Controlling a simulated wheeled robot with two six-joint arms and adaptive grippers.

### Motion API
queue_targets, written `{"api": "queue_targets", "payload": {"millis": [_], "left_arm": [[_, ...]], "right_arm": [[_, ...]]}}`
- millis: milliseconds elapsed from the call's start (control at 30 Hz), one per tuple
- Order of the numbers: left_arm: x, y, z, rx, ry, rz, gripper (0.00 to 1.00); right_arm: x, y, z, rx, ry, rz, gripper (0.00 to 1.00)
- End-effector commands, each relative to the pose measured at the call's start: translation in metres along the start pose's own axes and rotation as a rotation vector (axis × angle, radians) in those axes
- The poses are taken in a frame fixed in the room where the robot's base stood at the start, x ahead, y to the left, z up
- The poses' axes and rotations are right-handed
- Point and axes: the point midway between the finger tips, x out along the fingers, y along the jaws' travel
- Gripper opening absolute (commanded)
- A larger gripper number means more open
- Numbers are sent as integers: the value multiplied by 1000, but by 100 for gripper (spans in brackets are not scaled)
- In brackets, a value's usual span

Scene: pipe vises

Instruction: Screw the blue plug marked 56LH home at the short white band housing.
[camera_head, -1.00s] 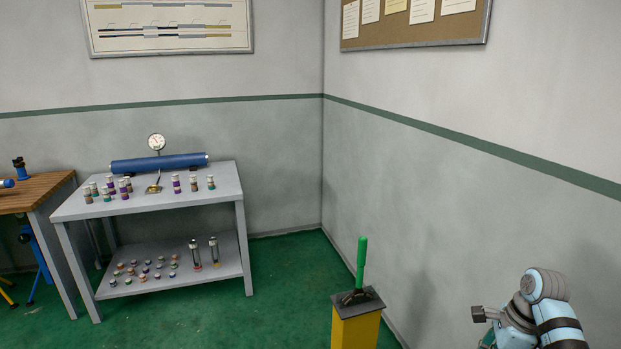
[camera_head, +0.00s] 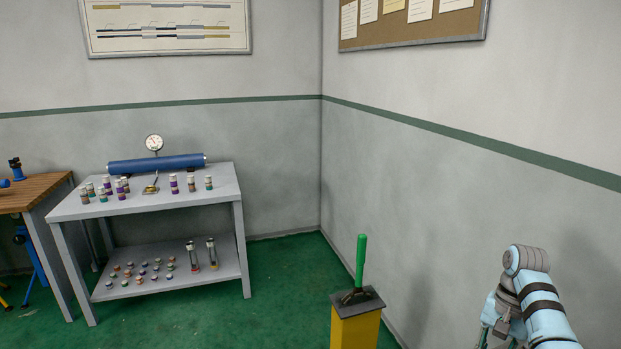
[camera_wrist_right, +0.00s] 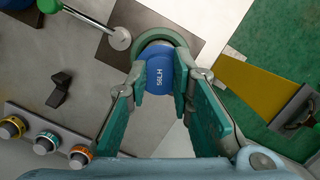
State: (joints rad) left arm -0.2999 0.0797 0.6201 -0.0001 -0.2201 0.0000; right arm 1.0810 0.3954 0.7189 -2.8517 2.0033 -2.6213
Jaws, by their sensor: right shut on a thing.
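In the right wrist view, the blue plug (camera_wrist_right: 158,76) marked 56LH is between the fingers of my right gripper (camera_wrist_right: 160,84), which is shut on it. A grey-green ring (camera_wrist_right: 180,45) shows around the far end of the plug. I cannot tell whether the plug is inside this ring or just above it. No white band is clear on the ring, so I cannot tell which housing it is. In the head view, my right arm shows at the lower right, and the plug is not visible there. My left gripper is in neither view.
Beside the plug are a green-handled bar (camera_wrist_right: 92,20) and, lower left, a strip with several banded knobs (camera_wrist_right: 45,142). A yellow post (camera_head: 355,328) with an upright green handle stands near the wall. A grey shelf table (camera_head: 221,187) holds small cylinders and a blue pipe (camera_head: 157,164).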

Motion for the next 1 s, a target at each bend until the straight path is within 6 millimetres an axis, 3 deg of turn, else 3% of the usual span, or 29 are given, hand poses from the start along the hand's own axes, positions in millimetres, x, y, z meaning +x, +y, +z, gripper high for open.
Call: {"api": "queue_targets", "payload": {"millis": [67, 100, 200, 467, 700, 900, 1000], "left_arm": [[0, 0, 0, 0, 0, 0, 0], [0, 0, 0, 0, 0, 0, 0], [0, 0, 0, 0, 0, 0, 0], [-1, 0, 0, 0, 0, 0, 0], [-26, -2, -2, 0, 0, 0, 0], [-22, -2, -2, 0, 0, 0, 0], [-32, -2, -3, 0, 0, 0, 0]], "right_arm": [[1, 0, 1, 1, -4, 1, 0], [1, 0, 1, 1, -4, 1, 26], [1, 0, 1, 2, -3, 0, 38], [-1, 0, 0, 3, -1, -1, 38], [-25, 0, 5, 4, -1, -1, 38], [-22, 0, 5, 5, -1, -1, 38], [-25, 1, 5, 78, -2, -14, 38]]}}
